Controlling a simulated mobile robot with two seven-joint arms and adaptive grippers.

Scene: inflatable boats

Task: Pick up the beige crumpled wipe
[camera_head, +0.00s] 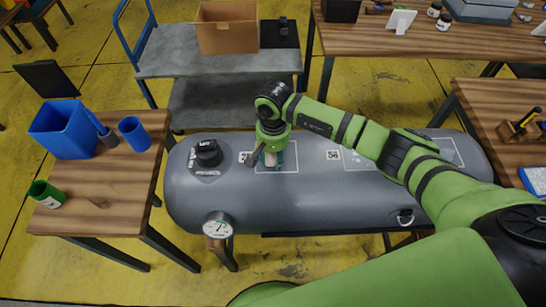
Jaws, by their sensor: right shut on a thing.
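My right gripper (267,158) points down at the top of the grey boat tube (320,200), at a white-outlined rectangle left of the tube's middle. It is shut on a small pale beige thing, which I take to be the crumpled wipe (270,161). Most of the wipe is hidden by the fingers, and I cannot tell whether it still touches the tube. A teal patch shows just right of the fingers. My left gripper is out of view.
A black valve (208,152) and a round gauge (217,226) sit at the tube's left end. A wooden table (100,205) at left holds a blue bin (63,130), a blue cup (134,133) and a green cup (46,194). A cardboard box (227,27) stands on the grey cart behind.

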